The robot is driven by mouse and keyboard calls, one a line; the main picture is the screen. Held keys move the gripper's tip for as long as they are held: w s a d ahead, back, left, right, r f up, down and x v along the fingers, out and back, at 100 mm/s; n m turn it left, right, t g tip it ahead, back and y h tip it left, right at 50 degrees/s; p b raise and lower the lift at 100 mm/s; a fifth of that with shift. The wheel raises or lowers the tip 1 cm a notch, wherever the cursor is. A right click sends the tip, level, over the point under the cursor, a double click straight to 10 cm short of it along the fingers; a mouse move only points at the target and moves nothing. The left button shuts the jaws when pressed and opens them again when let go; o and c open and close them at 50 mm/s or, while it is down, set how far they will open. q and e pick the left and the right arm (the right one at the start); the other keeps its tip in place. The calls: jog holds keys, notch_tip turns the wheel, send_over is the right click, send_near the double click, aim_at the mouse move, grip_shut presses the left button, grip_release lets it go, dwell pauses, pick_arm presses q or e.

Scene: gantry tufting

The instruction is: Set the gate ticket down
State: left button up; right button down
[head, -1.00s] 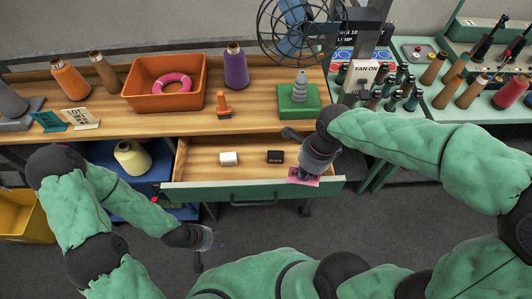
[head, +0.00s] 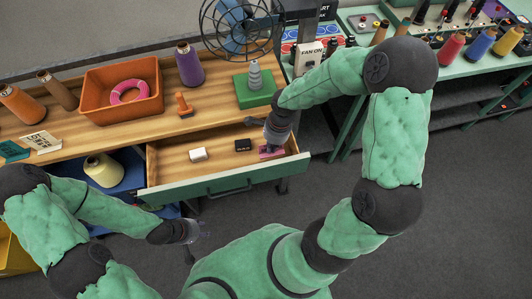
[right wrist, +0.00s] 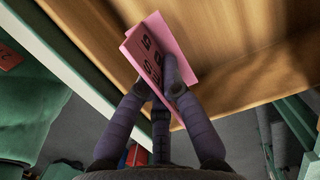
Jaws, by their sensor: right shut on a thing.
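The gate ticket is a pink folded card (head: 271,152) with dark characters on it. My right gripper (head: 272,145) is shut on it, at the right end of the open drawer (head: 222,190), just behind the drawer's front. In the right wrist view the ticket (right wrist: 150,55) stands tilted between the fingers (right wrist: 160,90), with the wooden surface behind it. I cannot tell whether it touches the drawer floor. My left gripper (head: 198,233) is low, in front of the drawer and apart from it. Its fingers are too small to read.
On the bench above stand an orange bin (head: 97,107), an orange stamp-like thing (head: 183,106) and a green block with a grey spindle (head: 252,92).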

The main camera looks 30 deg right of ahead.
aim_at(271, 155)
jog(key=shift+f+b, duration=0.4)
jog(key=shift+f, duration=2.65)
jog(key=c, duration=1.8)
grip_release()
jog(key=shift+f, duration=0.15)
jog(key=shift+c, duration=0.2)
jog(key=o, duration=0.4)
jog(key=shift+o, duration=0.2)
